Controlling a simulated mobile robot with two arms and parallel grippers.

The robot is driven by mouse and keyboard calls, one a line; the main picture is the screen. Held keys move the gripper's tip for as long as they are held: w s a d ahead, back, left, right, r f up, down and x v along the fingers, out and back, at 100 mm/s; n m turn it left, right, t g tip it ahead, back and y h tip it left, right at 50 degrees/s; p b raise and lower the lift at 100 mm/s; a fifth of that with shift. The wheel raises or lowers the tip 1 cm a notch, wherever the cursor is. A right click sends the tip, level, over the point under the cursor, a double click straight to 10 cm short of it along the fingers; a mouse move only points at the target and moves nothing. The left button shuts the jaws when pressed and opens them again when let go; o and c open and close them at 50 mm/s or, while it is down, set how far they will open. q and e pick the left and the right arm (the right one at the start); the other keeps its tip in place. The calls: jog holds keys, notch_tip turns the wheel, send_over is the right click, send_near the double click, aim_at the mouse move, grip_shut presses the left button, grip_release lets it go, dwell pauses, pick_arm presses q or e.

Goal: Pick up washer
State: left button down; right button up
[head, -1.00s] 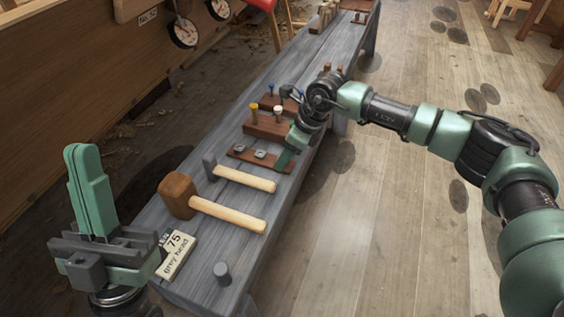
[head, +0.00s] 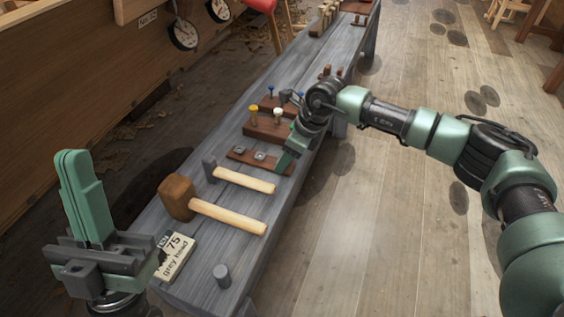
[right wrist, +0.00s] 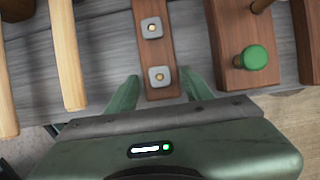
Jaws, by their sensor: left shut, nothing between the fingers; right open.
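Two small square grey washers lie on a narrow dark wooden strip (right wrist: 156,53) on the bench. In the right wrist view one washer (right wrist: 158,76) is nearer my gripper and the other washer (right wrist: 151,28) is farther off. In the head view they show as a left washer (head: 238,150) and a right washer (head: 260,155). My right gripper (right wrist: 160,81) is open, its fingers on either side of the strip near the closer washer. It also shows in the head view (head: 285,161) at the strip's right end. My left gripper (head: 73,155) is shut and empty, left of the bench.
A mallet (head: 178,197) and a hammer (head: 245,180) lie in front of the strip on the grey bench (head: 205,243). A block with pegs (head: 268,128) stands behind it. A label card (head: 175,255) and a grey peg (head: 222,275) are at the near end.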

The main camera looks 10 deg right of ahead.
grip_shut()
jog(key=shift+r, duration=0.1)
